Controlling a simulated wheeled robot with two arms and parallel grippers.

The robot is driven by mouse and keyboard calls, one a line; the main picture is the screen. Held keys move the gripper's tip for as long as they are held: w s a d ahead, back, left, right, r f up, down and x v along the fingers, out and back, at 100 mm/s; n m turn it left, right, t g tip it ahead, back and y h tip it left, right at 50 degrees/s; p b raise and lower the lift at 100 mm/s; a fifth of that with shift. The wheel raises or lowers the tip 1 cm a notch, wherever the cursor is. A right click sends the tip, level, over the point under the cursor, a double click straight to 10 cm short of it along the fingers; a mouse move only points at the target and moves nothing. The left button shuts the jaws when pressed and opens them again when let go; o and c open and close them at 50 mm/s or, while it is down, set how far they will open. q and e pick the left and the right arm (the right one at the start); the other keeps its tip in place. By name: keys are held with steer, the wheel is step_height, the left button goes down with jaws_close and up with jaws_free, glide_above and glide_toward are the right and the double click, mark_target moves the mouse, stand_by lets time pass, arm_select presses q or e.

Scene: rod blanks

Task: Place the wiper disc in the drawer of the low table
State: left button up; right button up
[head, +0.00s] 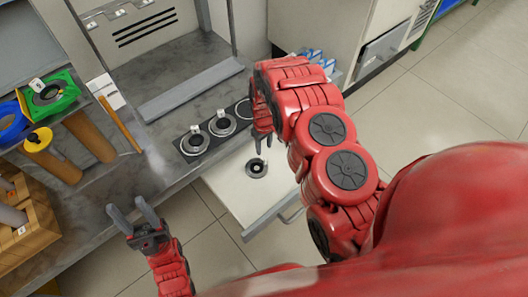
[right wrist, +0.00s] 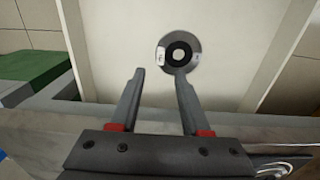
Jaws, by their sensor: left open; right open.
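A grey wiper disc (head: 257,168) with a black ring and a pale centre lies flat on the white floor of the open drawer (head: 232,190). It also shows in the right wrist view (right wrist: 195,68). My right gripper (head: 263,143) is open and empty over the drawer. In the right wrist view its fingertips (right wrist: 160,71) stand just short of the disc, and the right one overlaps the disc's lower edge; I cannot tell whether it touches. My left gripper (head: 134,207) is open and empty, in front of the low table (head: 150,165), left of the drawer.
Similar discs (head: 222,124) sit on a black strip on the low table. At left are a green holder (head: 48,92), brown rods (head: 90,137) and a wooden box (head: 30,222). Blue-and-white boxes (head: 318,60) stand behind my right arm. The tiled floor at right is clear.

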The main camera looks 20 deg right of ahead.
steer(key=shift+r+p, duration=0.9)
steer(key=shift+r, duration=1)
steer(key=shift+s, duration=0.1)
